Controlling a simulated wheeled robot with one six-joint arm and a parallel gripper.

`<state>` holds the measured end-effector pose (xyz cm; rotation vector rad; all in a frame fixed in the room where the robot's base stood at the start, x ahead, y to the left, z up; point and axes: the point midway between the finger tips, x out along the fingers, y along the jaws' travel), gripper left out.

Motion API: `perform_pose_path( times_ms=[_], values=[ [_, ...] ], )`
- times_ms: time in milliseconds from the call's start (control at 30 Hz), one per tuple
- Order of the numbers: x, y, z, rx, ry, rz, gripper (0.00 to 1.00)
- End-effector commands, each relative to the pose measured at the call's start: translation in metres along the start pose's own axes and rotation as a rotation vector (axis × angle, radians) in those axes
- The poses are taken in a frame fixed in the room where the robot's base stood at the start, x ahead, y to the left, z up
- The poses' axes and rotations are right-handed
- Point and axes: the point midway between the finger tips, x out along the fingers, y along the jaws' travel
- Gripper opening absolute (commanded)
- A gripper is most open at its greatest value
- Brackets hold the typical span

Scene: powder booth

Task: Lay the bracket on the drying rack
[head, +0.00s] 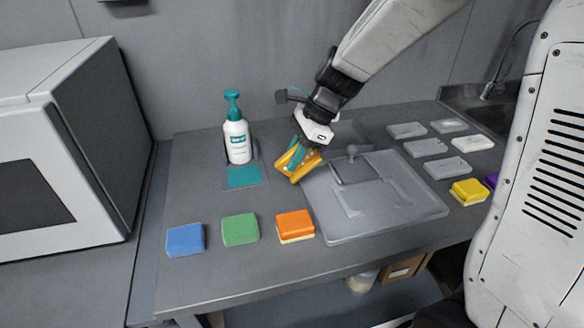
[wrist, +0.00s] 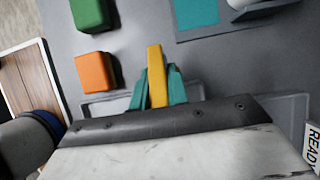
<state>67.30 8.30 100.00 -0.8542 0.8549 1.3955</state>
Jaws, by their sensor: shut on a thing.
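The bracket (head: 287,176) is a yellow-orange piece with small holes. My gripper (head: 297,156) has teal fingers and is shut on it, holding it tilted near the left edge of a grey flat tray. In the wrist view the bracket (wrist: 156,76) shows as a yellow bar between the teal fingertips (wrist: 158,86). Whether it touches anything below, I cannot tell. No plainly wire-like drying rack shows; the grey flat tray (head: 405,209), with raised L-shaped marks and a small knob, may be it, but I cannot be sure.
A white pump bottle (head: 237,142) stands behind a teal pad (head: 243,177). Blue (head: 185,240), green (head: 240,229) and orange (head: 295,225) sponge-like blocks line the front. Several grey and pale pieces (head: 447,168) and a yellow block (head: 468,192) lie right. A white oven-like box (head: 60,150) stands left.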

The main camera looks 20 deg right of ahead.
Motion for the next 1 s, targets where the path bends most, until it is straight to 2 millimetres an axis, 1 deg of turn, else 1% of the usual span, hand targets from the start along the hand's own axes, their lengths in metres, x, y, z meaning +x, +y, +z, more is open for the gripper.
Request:
perform_pose_path(
  times_ms=[200,267,633,667,700,733,1000],
  values=[
    [0.024,0.001,-0.012,0.003,0.000,0.004,0.00],
    [0.029,0.001,-0.015,0.001,0.000,0.002,0.00],
    [0.033,0.001,-0.017,0.000,0.000,0.002,0.00],
    [0.033,0.001,-0.017,0.000,0.000,0.002,0.22],
    [0.033,0.001,-0.017,0.000,0.000,0.001,0.33],
    [0.033,0.001,-0.017,0.000,0.000,0.001,0.38],
    [0.032,0.001,-0.016,-0.001,0.000,0.001,0.38]
  ],
)
